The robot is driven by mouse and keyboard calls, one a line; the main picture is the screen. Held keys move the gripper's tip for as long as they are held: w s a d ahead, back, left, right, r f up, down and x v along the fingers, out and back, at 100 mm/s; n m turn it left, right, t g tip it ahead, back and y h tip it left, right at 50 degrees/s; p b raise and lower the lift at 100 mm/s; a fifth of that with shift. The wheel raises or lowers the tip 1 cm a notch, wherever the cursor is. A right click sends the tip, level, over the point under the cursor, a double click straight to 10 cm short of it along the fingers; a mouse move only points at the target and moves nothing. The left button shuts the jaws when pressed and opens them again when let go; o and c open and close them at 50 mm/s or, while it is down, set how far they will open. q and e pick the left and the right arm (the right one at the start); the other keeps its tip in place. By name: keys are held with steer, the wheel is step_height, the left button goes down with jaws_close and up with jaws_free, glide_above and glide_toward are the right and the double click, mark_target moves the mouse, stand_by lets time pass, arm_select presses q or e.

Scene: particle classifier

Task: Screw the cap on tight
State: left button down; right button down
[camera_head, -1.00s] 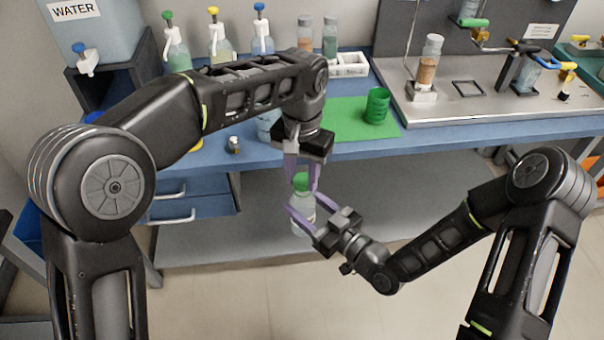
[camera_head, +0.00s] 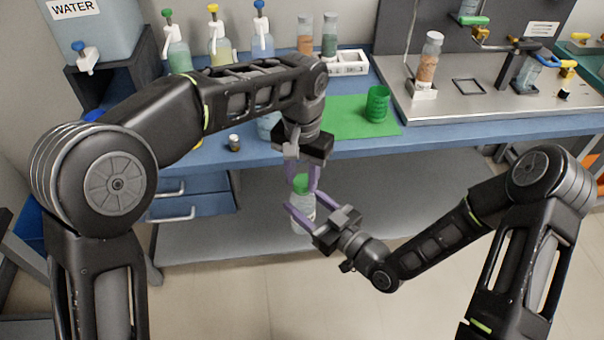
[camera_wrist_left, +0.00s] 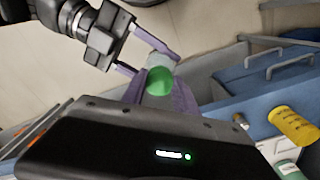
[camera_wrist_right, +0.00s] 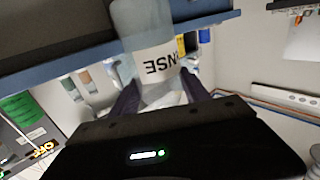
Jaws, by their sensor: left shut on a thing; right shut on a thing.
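A clear bottle (camera_head: 303,217) with a green cap (camera_head: 301,184) is held upright in the air in front of the bench. My left gripper (camera_head: 302,184) points down from above and is shut on the green cap. My right gripper (camera_head: 301,218) comes from the lower right and is shut on the bottle's body. In the left wrist view the green cap (camera_wrist_left: 159,81) sits on the bottle's top between the purple fingers. In the right wrist view the bottle (camera_wrist_right: 148,45) shows a white label with partly visible letters. Whether the cap is tight cannot be seen.
The blue bench (camera_head: 450,135) is behind the grippers, with a green mat (camera_head: 345,122) and a green ribbed cup (camera_head: 377,104) on it. A small vial (camera_head: 234,143) stands near its front edge. Several bottles stand at the back.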

arm_select(q)
steer(key=m, duration=0.9)
steer(key=shift+w+a, duration=0.15)
steer(key=m, duration=0.5)
steer(key=shift+w, duration=0.1)
steer(key=m, duration=0.6)
steer(key=shift+w, duration=0.1)
steer(key=m, duration=0.5)
steer(key=shift+d+f, duration=0.1)
steer(key=shift+d, duration=0.1)
steer(key=m, duration=0.5)
steer(key=shift+w+d, duration=0.1)
steer(key=m, duration=0.5)
steer(key=shift+d+m, duration=0.1)
steer(key=shift+m, duration=0.2)
steer(key=m, duration=0.3)
